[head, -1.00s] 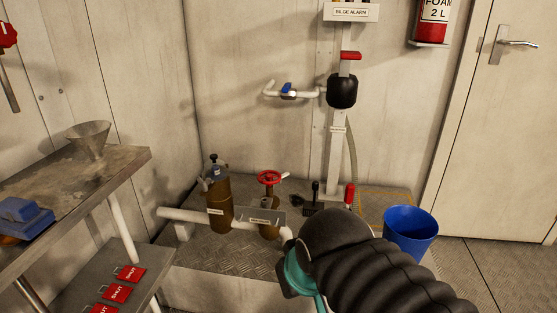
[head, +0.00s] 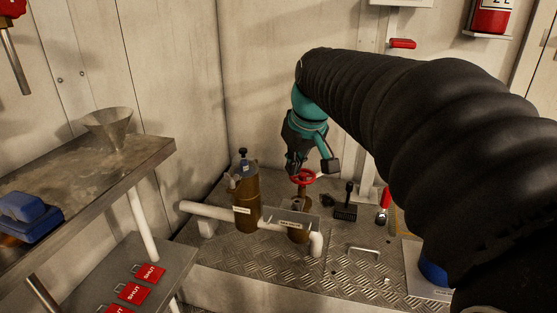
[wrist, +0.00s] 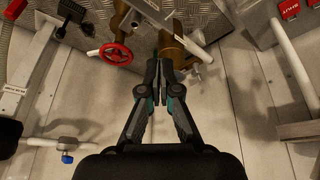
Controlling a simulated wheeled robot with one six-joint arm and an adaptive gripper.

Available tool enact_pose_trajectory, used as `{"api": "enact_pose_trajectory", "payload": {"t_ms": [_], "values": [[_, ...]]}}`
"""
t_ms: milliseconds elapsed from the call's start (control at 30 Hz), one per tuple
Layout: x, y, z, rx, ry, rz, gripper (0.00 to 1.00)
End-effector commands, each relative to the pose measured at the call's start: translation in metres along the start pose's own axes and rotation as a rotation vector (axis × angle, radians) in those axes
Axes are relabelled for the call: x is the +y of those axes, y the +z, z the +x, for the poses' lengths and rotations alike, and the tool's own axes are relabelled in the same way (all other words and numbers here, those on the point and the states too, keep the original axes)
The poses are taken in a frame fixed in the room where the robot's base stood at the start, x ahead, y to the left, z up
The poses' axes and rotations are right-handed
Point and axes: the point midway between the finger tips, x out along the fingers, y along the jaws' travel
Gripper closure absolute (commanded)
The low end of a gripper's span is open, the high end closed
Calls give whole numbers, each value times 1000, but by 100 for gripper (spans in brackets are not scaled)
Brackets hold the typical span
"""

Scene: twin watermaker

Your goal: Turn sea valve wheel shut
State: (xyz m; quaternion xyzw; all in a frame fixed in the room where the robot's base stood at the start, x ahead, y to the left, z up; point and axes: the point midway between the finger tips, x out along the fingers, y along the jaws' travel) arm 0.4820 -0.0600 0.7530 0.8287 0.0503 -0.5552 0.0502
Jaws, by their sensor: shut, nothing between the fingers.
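The red sea valve wheel (head: 304,178) sits on a brown valve body (head: 298,233) on the raised metal plinth, its upper part close to my gripper in the head view. In the head view my gripper (head: 293,165) hangs fingers-down just above and behind the wheel; contact cannot be told.
A brown strainer (head: 246,205) with a blue-topped fitting stands left of the valve, on a white pipe (head: 203,213). A shelf with red SHUT tags (head: 149,274) is at front left.

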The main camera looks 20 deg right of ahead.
Motion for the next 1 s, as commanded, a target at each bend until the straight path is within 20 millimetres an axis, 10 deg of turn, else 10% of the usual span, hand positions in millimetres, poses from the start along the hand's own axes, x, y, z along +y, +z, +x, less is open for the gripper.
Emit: {"api": "enact_pose_trajectory", "payload": {"t_ms": [433,700,1000], "values": [[122,-113,82,-46,-70,-128,100],[163,-133,112,-49,-96,-177,100],[164,-133,140,-50,-100,-182,100]]}}
